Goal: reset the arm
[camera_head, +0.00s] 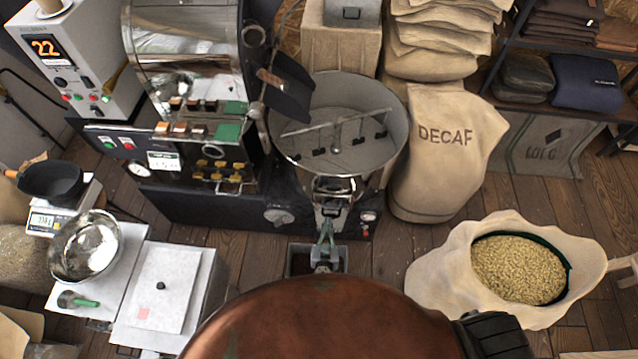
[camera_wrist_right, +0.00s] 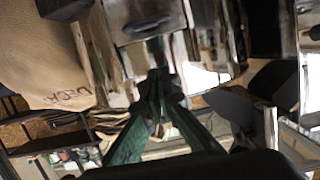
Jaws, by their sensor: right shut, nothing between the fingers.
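My right gripper (camera_head: 327,228) shows in the head view at the lower middle, in front of the roaster (camera_head: 200,190) and just below its round cooling tray (camera_head: 340,115). Its greenish fingers run together at the tips and hold nothing. In the right wrist view the fingers (camera_wrist_right: 158,85) also meet in front of shiny metal parts. I cannot tell whether the tips touch the metal. A brown rounded shape at the bottom of the head view hides what lies below the gripper. My left gripper is not in view.
A DECAF sack (camera_head: 445,150) stands right of the cooling tray. An open sack of pale beans (camera_head: 450,270) is at the lower right. A white bench on the left holds a metal bowl (camera_head: 85,247) and a scale (camera_head: 42,222). Wooden floor (camera_head: 385,245) shows between machine and sacks.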

